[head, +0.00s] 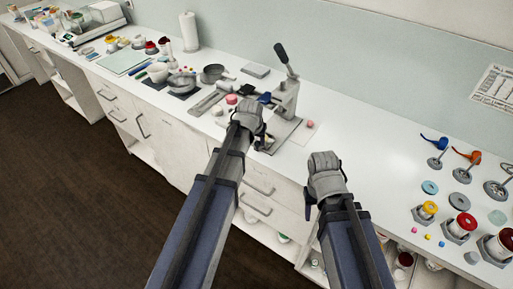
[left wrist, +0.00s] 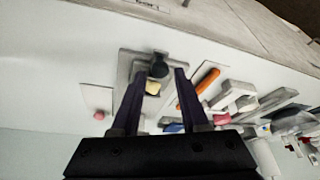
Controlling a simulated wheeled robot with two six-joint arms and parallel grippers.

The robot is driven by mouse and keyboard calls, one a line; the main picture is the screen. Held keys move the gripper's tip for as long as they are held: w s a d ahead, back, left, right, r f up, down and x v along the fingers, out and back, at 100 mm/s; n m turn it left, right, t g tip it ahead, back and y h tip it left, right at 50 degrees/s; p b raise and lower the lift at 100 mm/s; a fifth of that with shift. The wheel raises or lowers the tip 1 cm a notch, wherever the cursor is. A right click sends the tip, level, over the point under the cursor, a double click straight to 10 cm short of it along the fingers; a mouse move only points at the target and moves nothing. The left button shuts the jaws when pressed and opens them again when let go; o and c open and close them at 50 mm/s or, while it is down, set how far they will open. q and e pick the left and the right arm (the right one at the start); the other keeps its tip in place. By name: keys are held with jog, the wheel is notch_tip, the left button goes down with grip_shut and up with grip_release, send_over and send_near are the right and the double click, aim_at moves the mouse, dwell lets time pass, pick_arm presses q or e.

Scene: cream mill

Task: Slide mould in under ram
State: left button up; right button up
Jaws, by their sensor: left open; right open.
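The grey lever press (head: 287,98) stands on the counter, its black-handled lever (head: 283,54) raised. My left gripper (head: 256,132) is open over the front of the press and hides part of its base. In the left wrist view, the open fingers (left wrist: 158,100) straddle a dark round piece (left wrist: 159,64) and a cream block (left wrist: 153,88) at the grey base plate (left wrist: 126,68). The dark piece is probably the mould; I cannot tell whether the fingers touch it. The ram is not clear in either view.
A card (head: 301,133) with a pink piece (head: 310,123) lies right of the press. Left of it are a pink puck (head: 231,99), a pan (head: 213,73) and bowls. The counter between is mostly clear.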

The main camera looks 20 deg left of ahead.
pick_arm(q)
jog(key=shift+b+x, duration=0.45)
jog(key=shift+x, duration=0.55)
grip_shut()
dwell(0.7)
